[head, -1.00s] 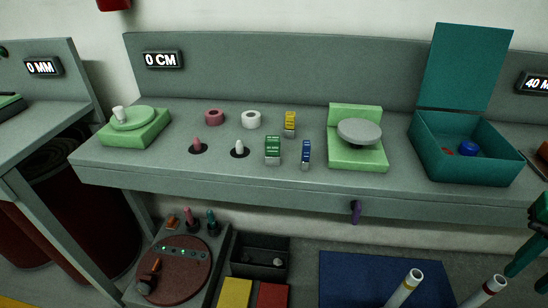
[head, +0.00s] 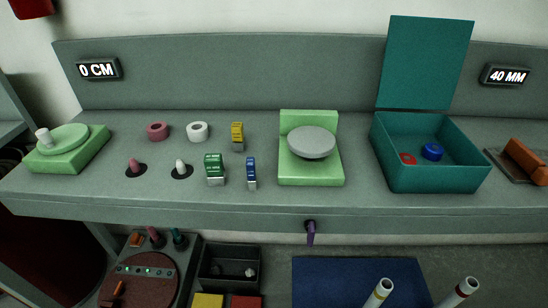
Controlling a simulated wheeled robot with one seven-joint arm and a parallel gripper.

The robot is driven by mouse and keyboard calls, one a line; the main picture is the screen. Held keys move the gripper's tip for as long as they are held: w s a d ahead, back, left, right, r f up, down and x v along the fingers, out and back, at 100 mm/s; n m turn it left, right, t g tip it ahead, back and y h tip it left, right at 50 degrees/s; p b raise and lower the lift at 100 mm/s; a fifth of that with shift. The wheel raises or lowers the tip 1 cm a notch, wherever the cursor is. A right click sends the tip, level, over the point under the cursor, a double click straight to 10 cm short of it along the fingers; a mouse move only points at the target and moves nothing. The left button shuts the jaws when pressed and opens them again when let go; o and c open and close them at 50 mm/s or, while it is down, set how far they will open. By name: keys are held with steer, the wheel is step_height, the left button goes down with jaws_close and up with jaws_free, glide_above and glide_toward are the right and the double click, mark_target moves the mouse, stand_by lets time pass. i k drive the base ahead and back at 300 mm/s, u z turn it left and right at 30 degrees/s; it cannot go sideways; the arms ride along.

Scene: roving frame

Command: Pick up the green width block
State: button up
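The green block (head: 214,168) stands on the grey bench in the head view, left of the middle, with a pale metallic lower part. A narrower blue block (head: 251,172) stands just to its right, apart from it. A yellow block (head: 237,135) stands behind them. My gripper is not in view in the head view.
On the grey bench (head: 90,200) are a pink ring (head: 157,131), a white ring (head: 197,131), a pink peg (head: 135,166) and a white peg (head: 180,167). A green stand with a grey disc (head: 311,142) and an open teal box (head: 440,181) are right. A purple hook (head: 311,231) hangs in front.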

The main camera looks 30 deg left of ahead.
mark_target(215, 169)
steer(key=z, duration=0.45)
steer(key=k, duration=1.5)
steer(key=u, duration=0.95)
steer(key=i, duration=1.5)
steer(key=z, duration=0.05)
